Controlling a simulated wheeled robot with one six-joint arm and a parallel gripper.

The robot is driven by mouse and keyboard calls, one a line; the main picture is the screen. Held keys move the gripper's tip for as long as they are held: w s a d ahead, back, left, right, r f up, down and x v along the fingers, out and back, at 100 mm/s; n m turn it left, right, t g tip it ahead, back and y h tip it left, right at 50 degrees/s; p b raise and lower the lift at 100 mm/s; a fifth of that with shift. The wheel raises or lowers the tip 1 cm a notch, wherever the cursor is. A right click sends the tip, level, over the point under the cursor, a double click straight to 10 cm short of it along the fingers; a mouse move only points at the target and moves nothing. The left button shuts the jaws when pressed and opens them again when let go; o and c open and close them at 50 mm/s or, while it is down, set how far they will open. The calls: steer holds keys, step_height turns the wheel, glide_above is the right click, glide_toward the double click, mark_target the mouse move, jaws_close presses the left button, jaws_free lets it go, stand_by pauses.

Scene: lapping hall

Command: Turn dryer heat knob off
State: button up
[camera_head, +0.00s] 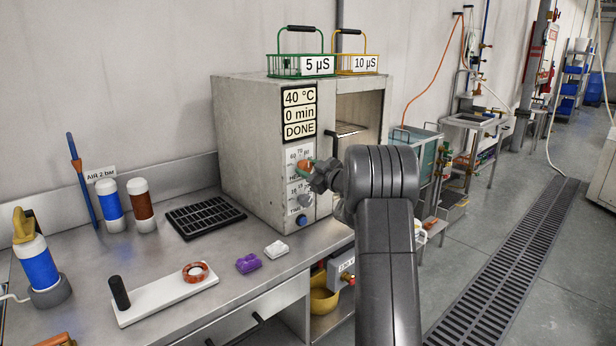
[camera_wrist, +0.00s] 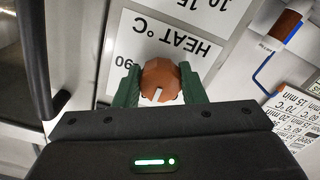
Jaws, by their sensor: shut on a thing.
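The dryer (camera_head: 250,150) is a grey box on the bench, with display plates reading 40 °C, 0 min and DONE. Its orange-brown heat knob (camera_wrist: 160,76) sits by an upside-down "HEAT °C" label in the wrist view. A white pointer mark on the knob points toward the bottom of that picture. My gripper (camera_wrist: 161,84) is shut on the knob, with one green finger on each side. In the head view my gripper (camera_head: 313,167) reaches the dryer's front panel from the right and partly covers the knob and its scale.
A lower dial marked TIME (camera_head: 300,198) and a blue button (camera_head: 302,220) are just below. Green (camera_head: 283,66) and yellow (camera_head: 366,64) baskets stand on the dryer. A black rack (camera_head: 205,215), purple piece (camera_head: 248,263) and white piece (camera_head: 277,249) lie on the bench.

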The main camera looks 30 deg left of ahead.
steer(key=n+b, duration=0.1)
steer(key=n, duration=0.1)
steer(key=n+b, duration=0.2)
steer(key=shift+f+n, duration=0.2)
steer(key=shift+n, duration=0.1)
steer(key=n+b, duration=0.2)
steer(key=n, duration=0.1)
steer(key=shift+n+b, duration=0.35)
steer(key=shift+n, duration=0.05)
steer(key=n+b, duration=0.2)
steer(key=n, duration=0.1)
steer(key=shift+r, duration=0.1)
steer(key=shift+r+n+b, duration=0.15)
steer(key=shift+n+b, duration=1.2)
steer(key=shift+n, duration=0.85)
steer(key=o, duration=1)
steer(key=shift+r, duration=0.1)
steer(key=shift+d, duration=0.1)
